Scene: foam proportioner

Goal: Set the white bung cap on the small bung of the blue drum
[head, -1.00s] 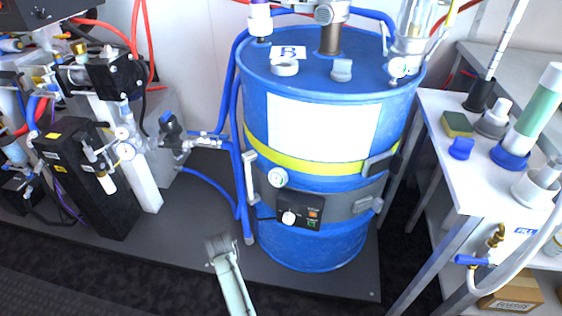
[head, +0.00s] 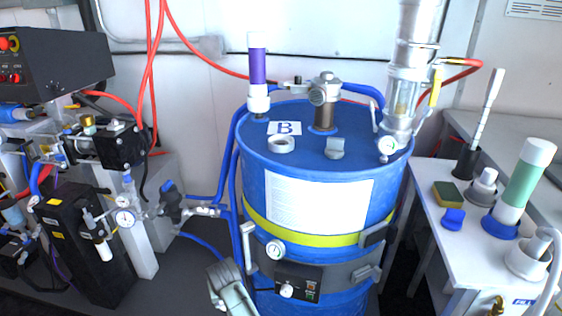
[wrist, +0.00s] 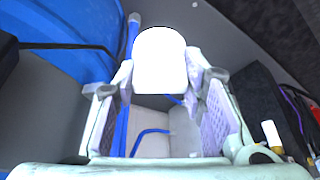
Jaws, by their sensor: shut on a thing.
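The blue drum (head: 270,178) stands upright in the middle of the head view. On its lid are a white ring-shaped fitting (head: 281,144) beside a label marked B and a small grey capped fitting (head: 335,148). I cannot tell for certain which is the small bung. My gripper (head: 222,272) is low, in front and left of the drum, well below the lid. In the wrist view my gripper (wrist: 158,82) is shut on a bright white rounded piece, which looks like the white bung cap (wrist: 160,60). The cap is not distinct in the head view.
A purple-banded column (head: 257,70), a brown-necked fitting (head: 324,115) and a tall clear-and-metal tube (head: 402,95) rise from the lid. Black pump equipment (head: 78,235) stands left.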

